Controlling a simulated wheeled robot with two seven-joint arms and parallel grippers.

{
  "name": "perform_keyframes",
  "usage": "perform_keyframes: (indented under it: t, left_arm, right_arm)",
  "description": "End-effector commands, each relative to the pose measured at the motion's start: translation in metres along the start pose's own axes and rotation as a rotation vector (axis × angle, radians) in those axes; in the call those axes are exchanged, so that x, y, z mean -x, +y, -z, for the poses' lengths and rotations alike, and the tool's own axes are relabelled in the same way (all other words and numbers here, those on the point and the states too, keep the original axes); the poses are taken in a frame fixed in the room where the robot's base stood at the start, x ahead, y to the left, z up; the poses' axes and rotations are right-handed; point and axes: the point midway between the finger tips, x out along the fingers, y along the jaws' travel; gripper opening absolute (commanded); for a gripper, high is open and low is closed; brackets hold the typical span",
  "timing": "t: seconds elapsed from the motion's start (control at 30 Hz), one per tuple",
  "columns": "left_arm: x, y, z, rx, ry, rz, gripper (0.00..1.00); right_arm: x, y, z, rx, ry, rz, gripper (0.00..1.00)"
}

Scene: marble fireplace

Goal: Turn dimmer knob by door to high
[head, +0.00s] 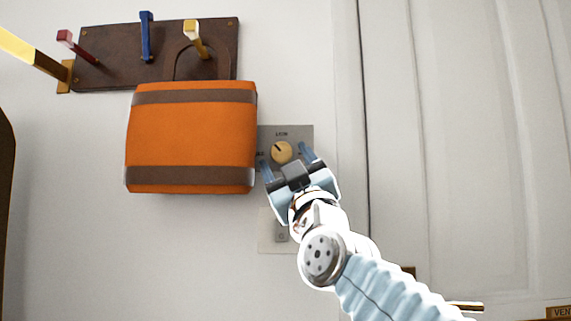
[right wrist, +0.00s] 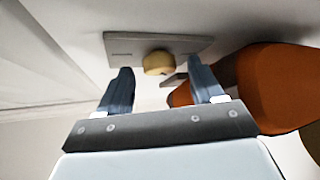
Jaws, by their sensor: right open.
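The dimmer knob (head: 281,152) is a round tan-yellow knob with a dark pointer mark, on a grey wall plate (head: 303,133) beside the door (head: 440,130). The pointer seems to aim up and left. My right gripper (head: 284,158) is open, its two blue fingers on either side of the knob in the head view. In the right wrist view the knob (right wrist: 158,62) shows between and beyond the fingertips, apparently not touched. Part of the plate's lettering is hidden by the fingers and the bag. My left gripper is not in view.
An orange bag (head: 190,135) with brown bands hangs from a peg rack (head: 115,55) and overlaps the plate's left edge. In the right wrist view the bag (right wrist: 275,85) is close beside one finger. A pale switch plate (head: 268,240) is below. A brass door handle (head: 466,307) is lower right.

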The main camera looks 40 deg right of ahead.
Motion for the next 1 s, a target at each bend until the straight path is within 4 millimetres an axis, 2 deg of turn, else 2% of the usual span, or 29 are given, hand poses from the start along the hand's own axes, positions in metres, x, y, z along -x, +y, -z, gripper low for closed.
perform_keyframes:
  t: [0.3, 0.5, 0.7, 1.0]
  left_arm:
    - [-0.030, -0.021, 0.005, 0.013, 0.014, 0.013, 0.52]
    - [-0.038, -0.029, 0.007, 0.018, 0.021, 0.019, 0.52]
    - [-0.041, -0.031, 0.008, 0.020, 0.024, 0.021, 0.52]
    - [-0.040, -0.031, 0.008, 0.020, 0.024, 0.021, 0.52]
  right_arm:
    - [0.077, -0.002, -0.002, 0.001, 0.003, -0.001, 0.67]
    - [0.115, -0.001, -0.002, 0.000, 0.002, -0.001, 0.67]
    - [0.129, -0.001, -0.001, -0.001, 0.000, 0.000, 0.67]
    - [0.130, -0.001, -0.001, -0.002, 0.000, 0.001, 0.67]
